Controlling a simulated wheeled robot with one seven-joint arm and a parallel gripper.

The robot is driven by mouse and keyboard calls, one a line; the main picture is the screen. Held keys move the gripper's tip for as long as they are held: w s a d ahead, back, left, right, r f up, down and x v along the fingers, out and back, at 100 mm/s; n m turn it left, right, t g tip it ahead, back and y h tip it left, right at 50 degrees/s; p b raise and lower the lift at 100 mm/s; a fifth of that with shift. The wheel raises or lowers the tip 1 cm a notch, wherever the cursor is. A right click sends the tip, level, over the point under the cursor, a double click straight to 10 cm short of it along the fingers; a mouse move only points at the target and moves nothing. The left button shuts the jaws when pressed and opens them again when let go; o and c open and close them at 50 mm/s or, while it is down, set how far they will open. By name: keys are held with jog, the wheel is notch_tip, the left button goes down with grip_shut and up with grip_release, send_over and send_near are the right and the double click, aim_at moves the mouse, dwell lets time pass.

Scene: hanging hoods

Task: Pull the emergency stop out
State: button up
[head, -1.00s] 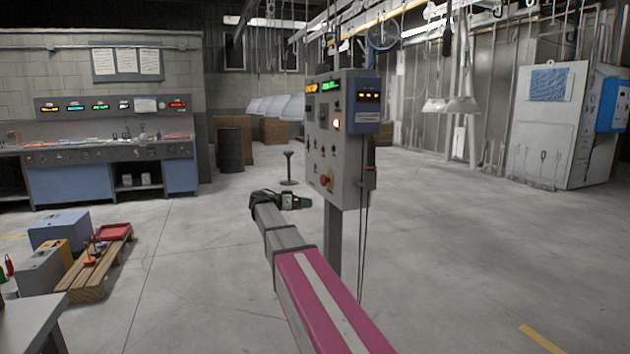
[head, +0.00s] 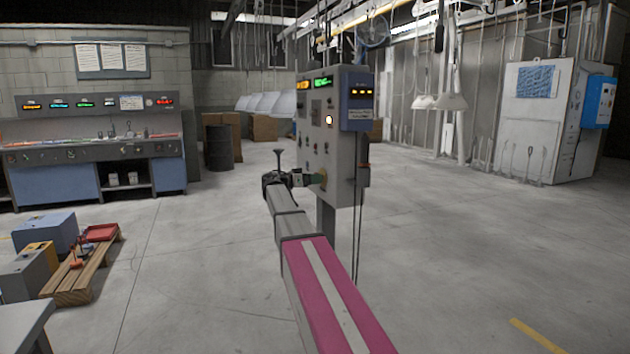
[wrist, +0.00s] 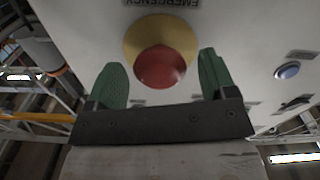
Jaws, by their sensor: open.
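The emergency stop is a red mushroom button (wrist: 161,67) on a round yellow plate (wrist: 138,36), on the front of the grey control cabinet (head: 343,190). Part of an upside-down "EMERGENCY" label shows above it in the wrist view. My gripper (wrist: 162,78) is open, with one green finger on each side of the red button and gaps between. I cannot tell how deep the fingertips reach along the button. In the head view my gripper (head: 312,179) is at the cabinet's lower front, and it hides the red button there.
Cables hang below the cabinet's blue box (head: 357,100). A wooden pallet (head: 85,275) with boxes lies at the left. The floor to the right is clear.

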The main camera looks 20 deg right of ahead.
jog(key=shift+d, duration=0.5)
jog(key=c, duration=1.3)
jog(key=shift+a, duration=0.6)
jog(key=o, duration=1.3)
jog(key=shift+a, duration=0.15)
